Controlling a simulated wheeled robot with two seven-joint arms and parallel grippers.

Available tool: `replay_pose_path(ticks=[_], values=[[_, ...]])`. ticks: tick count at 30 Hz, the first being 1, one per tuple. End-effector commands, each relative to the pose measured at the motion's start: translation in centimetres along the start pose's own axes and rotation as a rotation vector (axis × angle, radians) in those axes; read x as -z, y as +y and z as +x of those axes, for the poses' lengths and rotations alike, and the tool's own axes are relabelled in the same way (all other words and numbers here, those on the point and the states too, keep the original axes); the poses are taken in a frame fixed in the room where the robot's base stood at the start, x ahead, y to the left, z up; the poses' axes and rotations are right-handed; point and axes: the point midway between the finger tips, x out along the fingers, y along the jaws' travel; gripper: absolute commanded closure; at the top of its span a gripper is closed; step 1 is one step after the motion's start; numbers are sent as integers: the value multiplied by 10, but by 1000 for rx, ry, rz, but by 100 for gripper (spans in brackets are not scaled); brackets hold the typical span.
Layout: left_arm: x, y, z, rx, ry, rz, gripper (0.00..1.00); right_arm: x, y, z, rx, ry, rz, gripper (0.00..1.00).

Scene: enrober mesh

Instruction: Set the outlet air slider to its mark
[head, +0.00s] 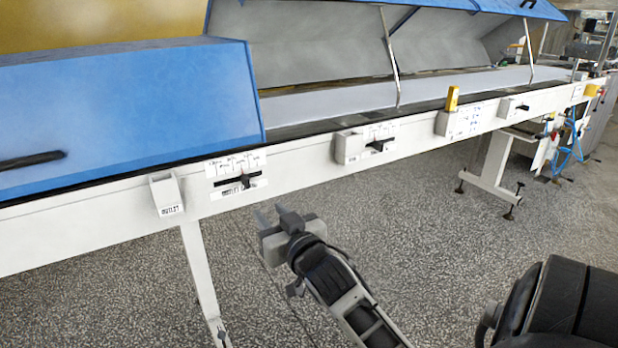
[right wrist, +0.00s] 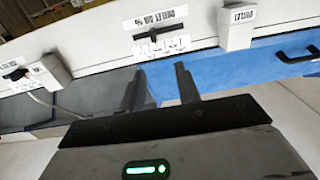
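The outlet air slider (head: 245,181) is a black knob on a dark horizontal slot in the white side rail. A white scale strip (head: 236,163) with small marks sits above it; which mark is the target is too small to tell. In the right wrist view the slider (right wrist: 153,35) appears upside down beside its "OUTLET AIR %" label (right wrist: 161,18). My right gripper (head: 272,212) is below and right of the slider in the head view, apart from it. Its fingers (right wrist: 160,80) are spread and empty, pointing toward the panel. My left gripper is in neither view.
A white box marked "OUTLET" (head: 167,194) juts from the rail left of the slider. Another box (head: 350,147) with a second black slider (head: 379,144) is to the right. A blue cover (head: 120,105) lies above the rail. Open floor (head: 420,215) lies in front.

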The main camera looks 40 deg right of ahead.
Motion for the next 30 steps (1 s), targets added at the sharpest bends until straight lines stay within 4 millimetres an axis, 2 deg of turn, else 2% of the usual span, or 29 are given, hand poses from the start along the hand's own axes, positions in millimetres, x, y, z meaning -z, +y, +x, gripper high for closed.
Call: replay_pose_path(ticks=[4,8,21,24,30], values=[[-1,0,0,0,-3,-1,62,0,-1,11,2,2,-1,67],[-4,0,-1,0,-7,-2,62,1,1,32,-1,2,-1,67],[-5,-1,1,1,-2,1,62,1,4,124,-6,2,0,67],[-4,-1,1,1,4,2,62,0,4,140,-5,1,-1,67],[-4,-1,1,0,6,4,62,0,4,155,-5,1,-1,67]])
